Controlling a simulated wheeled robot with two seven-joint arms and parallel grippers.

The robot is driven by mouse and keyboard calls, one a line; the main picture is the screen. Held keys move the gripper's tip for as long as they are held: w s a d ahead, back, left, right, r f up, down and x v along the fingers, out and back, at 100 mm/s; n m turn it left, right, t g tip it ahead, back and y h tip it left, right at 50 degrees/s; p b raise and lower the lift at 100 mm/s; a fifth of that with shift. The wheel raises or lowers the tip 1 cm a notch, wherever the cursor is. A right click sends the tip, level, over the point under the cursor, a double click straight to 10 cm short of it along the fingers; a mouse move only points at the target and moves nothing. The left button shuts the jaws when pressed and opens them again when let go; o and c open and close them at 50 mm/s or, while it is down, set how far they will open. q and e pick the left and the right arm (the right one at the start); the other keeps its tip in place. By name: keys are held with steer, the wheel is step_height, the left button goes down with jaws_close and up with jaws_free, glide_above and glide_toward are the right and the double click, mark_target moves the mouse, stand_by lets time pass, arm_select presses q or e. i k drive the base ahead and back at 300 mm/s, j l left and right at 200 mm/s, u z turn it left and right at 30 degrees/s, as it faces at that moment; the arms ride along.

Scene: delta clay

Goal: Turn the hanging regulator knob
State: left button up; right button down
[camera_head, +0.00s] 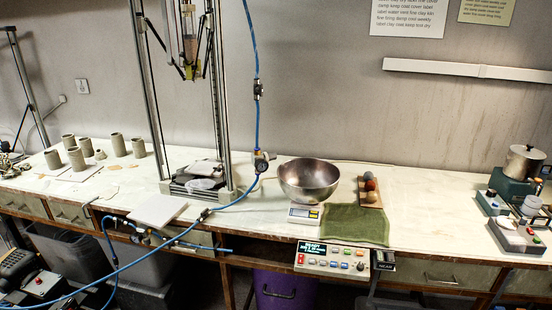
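A blue air hose (255,45) hangs from the top of the picture down to the bench. A small dark inline fitting (258,88) sits partway down it. Neither of my grippers shows in the head view.
A delta printer frame (224,100) stands left of the hose. A steel bowl (309,180) on a scale (305,215) is close on the right. A green cloth (345,224) and control panel (332,260) are nearer. Clay cylinders (76,158) stand left.

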mark_target(271, 156)
steer(key=i+l+u, duration=0.25)
steer(key=l, duration=0.35)
steer(key=i+l+u, duration=0.25)
steer(key=l, duration=0.4)
steer(key=l+u, duration=0.25)
steer(key=l, duration=0.4)
steer(key=i+l+u, duration=0.1)
steer(key=l+u, duration=0.15)
steer(key=l, duration=0.45)
